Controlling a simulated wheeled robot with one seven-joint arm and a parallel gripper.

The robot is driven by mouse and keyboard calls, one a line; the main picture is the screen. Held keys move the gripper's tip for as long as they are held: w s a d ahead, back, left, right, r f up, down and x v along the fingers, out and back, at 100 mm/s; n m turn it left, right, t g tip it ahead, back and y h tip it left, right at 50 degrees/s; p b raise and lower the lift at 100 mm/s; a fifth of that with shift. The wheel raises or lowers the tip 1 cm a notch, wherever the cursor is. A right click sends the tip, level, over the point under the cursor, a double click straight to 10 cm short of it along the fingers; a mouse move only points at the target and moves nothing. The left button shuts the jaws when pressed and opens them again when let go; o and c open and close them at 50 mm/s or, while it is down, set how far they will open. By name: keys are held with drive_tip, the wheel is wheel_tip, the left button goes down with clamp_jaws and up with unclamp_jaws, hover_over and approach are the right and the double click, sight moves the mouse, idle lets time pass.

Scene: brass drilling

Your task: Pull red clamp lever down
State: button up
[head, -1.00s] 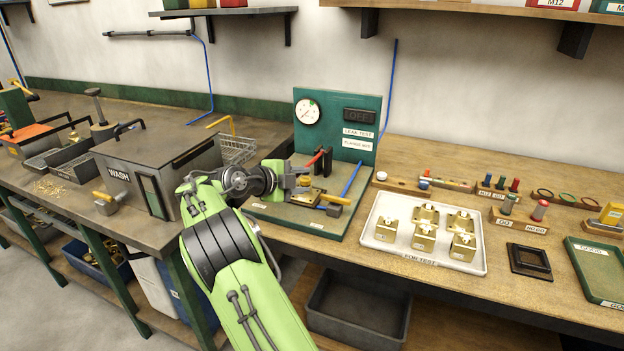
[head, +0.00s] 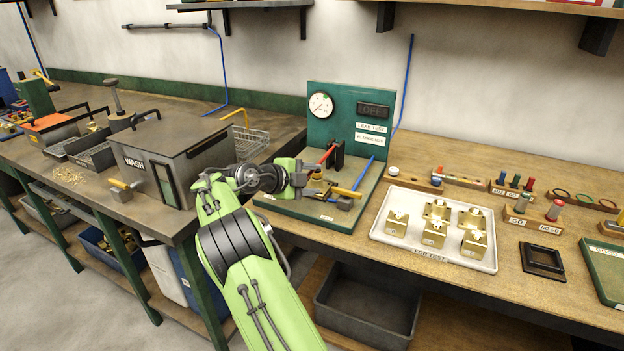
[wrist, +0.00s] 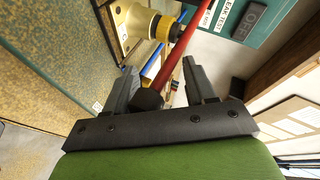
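The red clamp lever (head: 328,154) slants upward from the clamp on the green leak-test stand (head: 343,118). My gripper (head: 304,178) is just left of the lever in the head view. In the wrist view the lever's red rod (wrist: 172,57) runs between my two fingers (wrist: 160,83), and its black end (wrist: 147,99) lies close to my palm. The fingers are apart, with gaps beside the rod, so my gripper is open around it. A brass part (head: 317,190) sits low in the fixture, partly hidden by my gripper; it also shows in the wrist view (wrist: 134,25).
A yellow handle (head: 345,191) and a blue rod (head: 364,173) are close right of the clamp. A white tray (head: 386,233) with several brass parts stands further right. The grey wash box (head: 195,140) is left of my arm.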

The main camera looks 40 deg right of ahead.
drive_tip(key=p+v, duration=0.4)
drive_tip(key=v, duration=1.1)
drive_tip(key=shift+a+r, duration=0.15)
drive_tip(key=shift+a, duration=0.15)
drive_tip(key=shift+r, duration=0.1)
